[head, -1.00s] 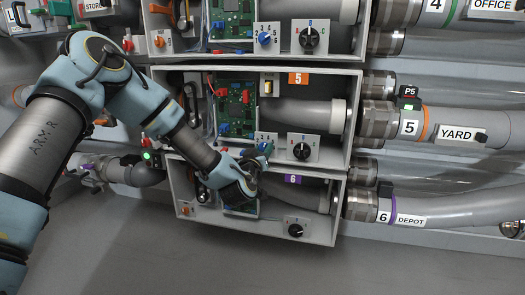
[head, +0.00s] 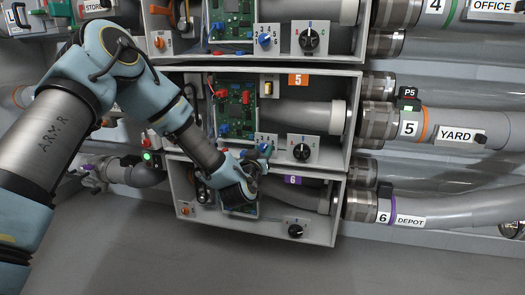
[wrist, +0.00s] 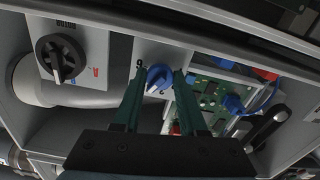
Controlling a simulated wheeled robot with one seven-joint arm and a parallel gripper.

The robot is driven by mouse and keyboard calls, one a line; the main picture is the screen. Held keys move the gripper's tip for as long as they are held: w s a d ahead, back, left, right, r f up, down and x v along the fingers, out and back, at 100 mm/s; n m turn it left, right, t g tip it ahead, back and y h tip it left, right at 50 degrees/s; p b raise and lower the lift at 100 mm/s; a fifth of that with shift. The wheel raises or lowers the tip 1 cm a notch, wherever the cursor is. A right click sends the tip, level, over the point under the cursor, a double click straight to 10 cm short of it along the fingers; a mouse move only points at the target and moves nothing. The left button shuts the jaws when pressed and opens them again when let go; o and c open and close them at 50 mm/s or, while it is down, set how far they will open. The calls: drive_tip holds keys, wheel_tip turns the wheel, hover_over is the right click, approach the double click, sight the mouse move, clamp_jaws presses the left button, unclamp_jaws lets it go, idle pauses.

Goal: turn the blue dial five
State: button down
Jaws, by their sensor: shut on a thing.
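The blue dial (head: 265,147) sits on a pale plate low in the middle box, the one with the orange 5 label (head: 298,80). In the wrist view the blue dial (wrist: 158,78) lies between the two green fingers of my gripper (wrist: 159,73). My gripper (head: 259,158) reaches up to it from below left and is shut on it. Its grip edge points down and left in the wrist view. The fingers hide part of the dial's printed marks, and I cannot read its setting.
A black dial (head: 302,149) sits close right of the blue one. A green circuit board (head: 236,108) with red and blue plugs is to the left. The box with the purple 6 label (head: 292,180) is just below. Another blue dial (head: 264,38) is in the box above.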

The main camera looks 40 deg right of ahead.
drive_tip(key=m, duration=0.5)
drive_tip(key=shift+m, duration=0.3)
idle(0.4)
drive_tip(key=shift+c, duration=2.3)
unclamp_jaws()
drive_tip(key=p+v, duration=0.2)
drive_tip(key=v, duration=0.8)
drive_tip(key=shift+s+a, duration=0.15)
drive_tip(key=shift+a, duration=0.2)
drive_tip(key=shift+f, duration=0.1)
